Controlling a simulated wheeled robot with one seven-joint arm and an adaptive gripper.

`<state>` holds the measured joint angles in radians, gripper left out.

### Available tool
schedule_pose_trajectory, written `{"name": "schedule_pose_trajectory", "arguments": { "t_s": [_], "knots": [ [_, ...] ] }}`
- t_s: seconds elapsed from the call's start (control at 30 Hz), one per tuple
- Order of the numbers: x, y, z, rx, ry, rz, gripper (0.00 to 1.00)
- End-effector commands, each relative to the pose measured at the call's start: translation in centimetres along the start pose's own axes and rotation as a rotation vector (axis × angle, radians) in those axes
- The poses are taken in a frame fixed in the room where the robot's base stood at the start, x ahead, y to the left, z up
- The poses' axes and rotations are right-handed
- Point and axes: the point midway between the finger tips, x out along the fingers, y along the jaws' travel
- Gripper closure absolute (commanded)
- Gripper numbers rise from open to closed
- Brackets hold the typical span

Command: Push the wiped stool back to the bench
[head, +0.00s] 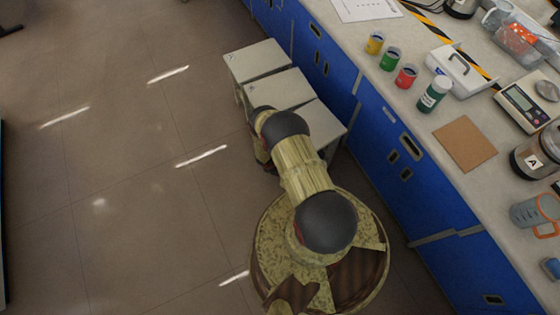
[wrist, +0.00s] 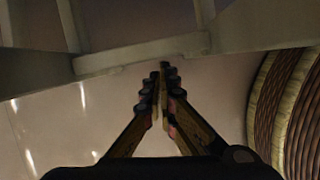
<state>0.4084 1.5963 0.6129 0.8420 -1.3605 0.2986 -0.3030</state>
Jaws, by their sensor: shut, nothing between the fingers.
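Three pale grey square-topped stools stand in a row along the blue bench in the head view: a far stool (head: 257,61), a middle stool (head: 280,90) and a near stool (head: 322,124). I cannot tell which one is wiped. My arm covers parts of the middle and near stools. My gripper (wrist: 164,66) is shut and empty in the wrist view, its tips close to a pale stool crossbar (wrist: 140,53). I cannot tell whether they touch it. My gripper is hidden under my arm in the head view.
The blue bench (head: 370,120) runs along the right. Its top carries several coloured jars, a white-capped green bottle (head: 434,94), a brown board (head: 464,143) and a scale (head: 525,106). The tiled floor (head: 120,150) on the left is clear.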

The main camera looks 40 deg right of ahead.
Motion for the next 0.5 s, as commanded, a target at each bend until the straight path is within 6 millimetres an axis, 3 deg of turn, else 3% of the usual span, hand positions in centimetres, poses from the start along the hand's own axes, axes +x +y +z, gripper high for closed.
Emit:
{"name": "schedule_pose_trajectory", "arguments": {
  "t_s": [0.2,0.5],
  "knots": [
    [-0.4,0.5,-3.1,-0.002,0.001,-0.002,1.0],
    [-7.2,0.5,-2.6,0.0,0.001,-0.002,1.0]
  ]
}}
